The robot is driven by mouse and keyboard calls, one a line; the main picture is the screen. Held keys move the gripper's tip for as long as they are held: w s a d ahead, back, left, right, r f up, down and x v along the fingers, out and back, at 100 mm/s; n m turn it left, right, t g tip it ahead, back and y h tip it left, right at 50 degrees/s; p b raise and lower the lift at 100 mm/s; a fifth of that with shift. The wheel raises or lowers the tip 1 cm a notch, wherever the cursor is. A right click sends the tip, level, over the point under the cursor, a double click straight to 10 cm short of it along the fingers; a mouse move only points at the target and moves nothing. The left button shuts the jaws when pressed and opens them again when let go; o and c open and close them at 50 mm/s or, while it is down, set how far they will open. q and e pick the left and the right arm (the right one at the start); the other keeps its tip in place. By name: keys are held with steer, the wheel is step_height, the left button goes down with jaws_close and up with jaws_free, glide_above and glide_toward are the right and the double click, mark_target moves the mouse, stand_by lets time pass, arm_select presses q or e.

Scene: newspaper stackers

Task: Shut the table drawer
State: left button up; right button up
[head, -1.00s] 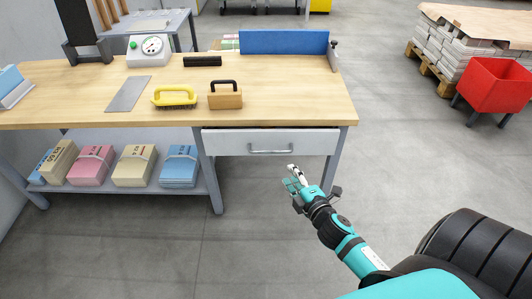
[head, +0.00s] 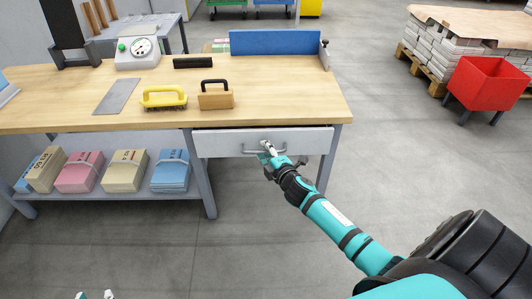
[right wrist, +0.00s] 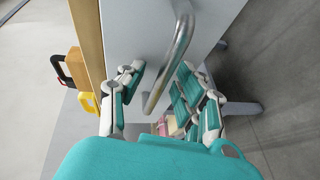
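The table drawer (head: 225,145) has a pale grey front under the right part of the wooden-topped table (head: 270,105). A thin dark gap shows between the drawer's top edge and the tabletop; how far it stands out is hard to tell. Its metal bar handle (head: 250,153) also shows in the right wrist view (right wrist: 181,40). My right gripper (head: 267,152) is at the handle's right part. In the right wrist view my right gripper (right wrist: 160,88) is open, with fingers on both sides of the bar. My left gripper (head: 95,295) barely shows at the bottom edge, its two tips apart.
A yellow-handled brush (head: 163,97), a wooden block with black handle (head: 215,97) and a scale (head: 137,53) stand on the table. Bundles (head: 124,170) fill the lower shelf. A red bin (head: 490,82) stands at right. The floor before the drawer is clear.

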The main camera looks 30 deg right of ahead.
jaws_close()
stand_by(0.4)
